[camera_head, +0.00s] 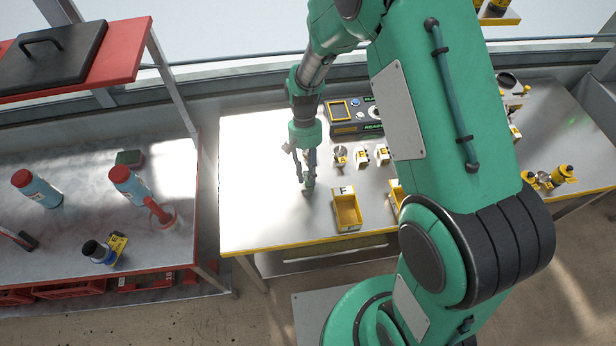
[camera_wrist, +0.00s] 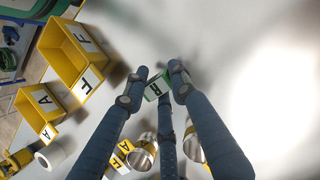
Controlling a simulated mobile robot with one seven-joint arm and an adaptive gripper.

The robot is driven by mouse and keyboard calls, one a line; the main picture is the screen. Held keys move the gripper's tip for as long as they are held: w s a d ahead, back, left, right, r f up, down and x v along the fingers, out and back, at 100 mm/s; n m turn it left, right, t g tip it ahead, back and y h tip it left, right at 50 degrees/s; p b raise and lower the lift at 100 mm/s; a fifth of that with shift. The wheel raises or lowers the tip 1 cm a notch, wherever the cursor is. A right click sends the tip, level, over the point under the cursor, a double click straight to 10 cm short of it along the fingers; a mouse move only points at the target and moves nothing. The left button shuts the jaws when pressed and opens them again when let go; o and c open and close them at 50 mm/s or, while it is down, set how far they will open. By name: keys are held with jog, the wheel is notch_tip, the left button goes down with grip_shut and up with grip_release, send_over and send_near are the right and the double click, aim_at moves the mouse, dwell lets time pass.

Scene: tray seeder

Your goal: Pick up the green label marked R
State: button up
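The green label marked R (camera_wrist: 157,89) is a small green piece with a white face and a dark R. In the wrist view it sits tilted among the fingertips of my gripper (camera_wrist: 160,78), which are drawn close around it from both sides and below. In the head view my gripper (camera_head: 308,184) points down over the left part of the metal table, with a bit of green at its fingertips. The fingers hide part of the label. I cannot tell whether the label touches the table.
A yellow bin marked F (camera_head: 347,211) stands right of my gripper, with another yellow bin (camera_head: 397,194) beside it. Several small cups with yellow labels (camera_head: 361,157) stand behind, before a dark control box (camera_head: 352,116). The table's left end (camera_head: 245,190) is clear.

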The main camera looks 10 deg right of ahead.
aim_at(308, 173)
jog(key=shift+c, duration=1.3)
jog(key=shift+r, duration=0.15)
notch_tip(308, 173, up, 10)
jog(key=shift+f+p, duration=0.15)
jog(key=shift+p, duration=0.9)
